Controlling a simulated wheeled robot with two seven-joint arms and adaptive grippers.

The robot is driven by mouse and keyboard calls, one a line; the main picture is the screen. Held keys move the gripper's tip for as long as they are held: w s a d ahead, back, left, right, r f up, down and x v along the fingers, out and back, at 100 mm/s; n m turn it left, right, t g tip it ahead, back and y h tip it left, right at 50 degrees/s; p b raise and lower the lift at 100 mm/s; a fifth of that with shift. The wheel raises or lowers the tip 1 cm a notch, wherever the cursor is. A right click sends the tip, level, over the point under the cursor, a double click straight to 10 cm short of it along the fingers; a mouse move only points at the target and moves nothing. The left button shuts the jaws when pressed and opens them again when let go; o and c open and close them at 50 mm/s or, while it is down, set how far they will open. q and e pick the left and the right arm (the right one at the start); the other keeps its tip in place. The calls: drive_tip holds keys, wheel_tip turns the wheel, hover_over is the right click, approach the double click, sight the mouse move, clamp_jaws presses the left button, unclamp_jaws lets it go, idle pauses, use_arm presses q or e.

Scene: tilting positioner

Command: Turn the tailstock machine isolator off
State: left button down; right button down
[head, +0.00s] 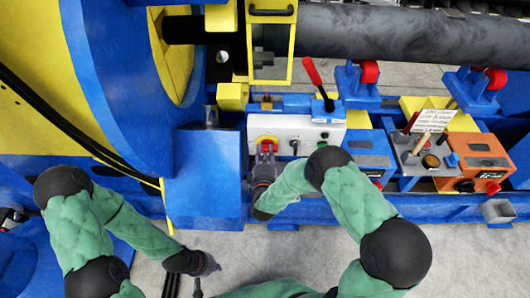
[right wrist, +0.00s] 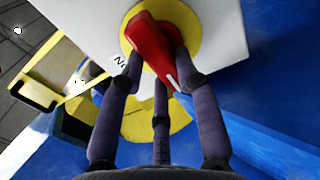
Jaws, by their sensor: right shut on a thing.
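The isolator is a red rotary handle (right wrist: 152,45) on a round yellow plate (right wrist: 188,22) in the right wrist view. The handle lies slantwise there, with a white mark at its lower-right end. In the head view the red handle (head: 267,145) is at the left of a white control box (head: 305,128). My right gripper (head: 265,160) is shut on the handle, its fingers (right wrist: 155,70) on either side. Part of a printed label, with "N" legible, shows beside the plate. My left gripper (head: 207,264) hangs low over the floor, away from the box; its finger opening is unclear.
A red-handled lever (head: 313,72) stands behind the white box. A small black switch (head: 294,144) is on the box. A blue block (head: 208,175) stands just left of my right gripper. Grey and orange control boxes (head: 476,155) are at the right.

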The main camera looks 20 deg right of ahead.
drive_tip(key=c, duration=0.9)
unclamp_jaws()
drive_tip(key=v, duration=1.2)
